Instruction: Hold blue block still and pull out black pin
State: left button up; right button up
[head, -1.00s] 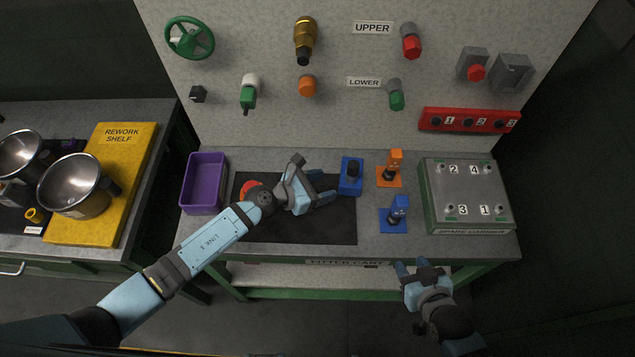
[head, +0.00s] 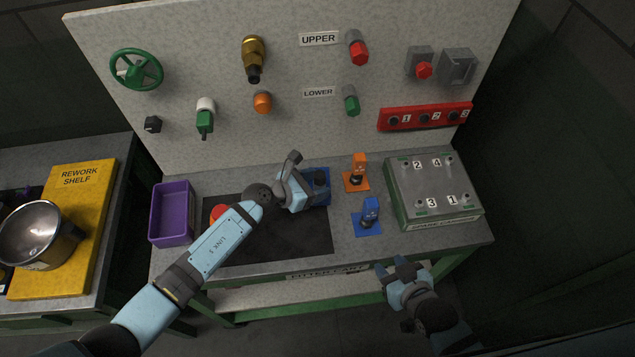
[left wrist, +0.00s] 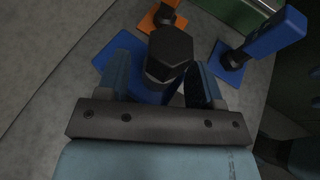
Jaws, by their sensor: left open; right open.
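The blue block (head: 322,174) stands on the bench at the right edge of the dark mat, partly hidden by my left gripper (head: 321,194). In the left wrist view, the black pin (left wrist: 169,52) with a hexagonal head sticks up from the blue block (left wrist: 150,96). There my left gripper (left wrist: 160,80) is open, with one finger on each side of the block; I cannot tell whether they touch it. My right gripper (head: 395,268) is open and empty, in front of the bench's front edge.
An orange bracket (head: 359,172) and a blue bracket (head: 369,213) on flat plates stand right of the block. A grey numbered box (head: 435,187) is further right. A purple bin (head: 172,213) stands at the left. The wall panel (head: 290,120) with fittings rises behind.

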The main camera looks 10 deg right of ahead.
pick_arm(q)
jog(key=shift+w+d+f, duration=0.15)
jog(key=shift+d, duration=0.25)
jog(key=c, duration=1.1)
jog(key=o, duration=1.1)
jog(key=v, duration=1.2)
